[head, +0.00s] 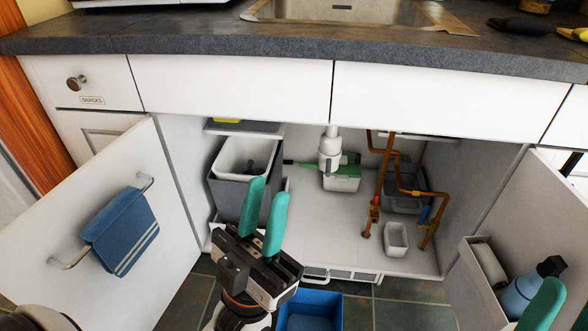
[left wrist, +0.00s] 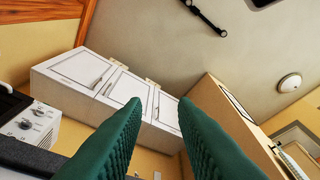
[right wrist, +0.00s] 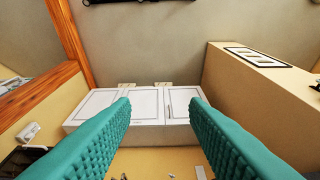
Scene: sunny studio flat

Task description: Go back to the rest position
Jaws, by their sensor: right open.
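My left gripper (head: 268,190) stands with its teal fingers pointing up in front of the open under-sink cabinet. In the left wrist view (left wrist: 160,102) its two fingers are apart with nothing between them. My right gripper (head: 545,300) shows only as a teal finger at the lower right edge of the head view, in front of the right door's bin. In the right wrist view (right wrist: 160,103) its fingers are wide apart and empty. Both wrist views look up toward wall cabinets (right wrist: 150,105) and the ceiling.
The cabinet's left door (head: 165,240) stands open with a blue towel (head: 122,230); the right door (head: 560,205) is open too, with a spray bottle (head: 530,285). Inside are a grey bin (head: 228,200), copper pipes (head: 383,180) and a small white container (head: 397,240). A blue box (head: 312,300) is on the floor.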

